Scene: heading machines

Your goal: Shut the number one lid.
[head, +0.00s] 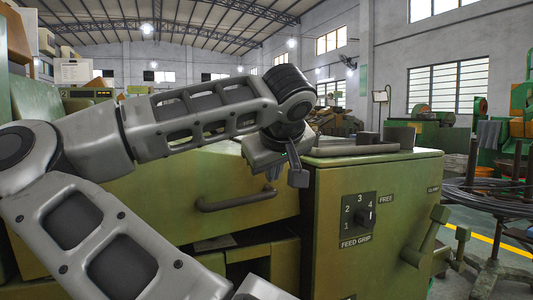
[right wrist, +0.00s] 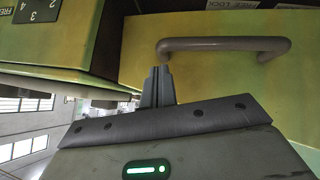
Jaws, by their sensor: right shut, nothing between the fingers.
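A green lid (head: 150,205) with a grey bar handle (head: 245,202) faces me on the green machine. Its lower edge stands above dark gaps. No number is readable on it. The lid (right wrist: 210,78) and its handle (right wrist: 225,43) also show in the right wrist view. My right gripper (head: 272,172) is just above the handle in the head view, in front of the lid. In the right wrist view, the gripper's fingers (right wrist: 157,78) are together and empty, beside one end of the handle. I cannot tell whether they touch the lid. My left gripper is out of view.
Coiled wire (head: 495,195) lies on a stand farther right. My own arm covers much of the left side.

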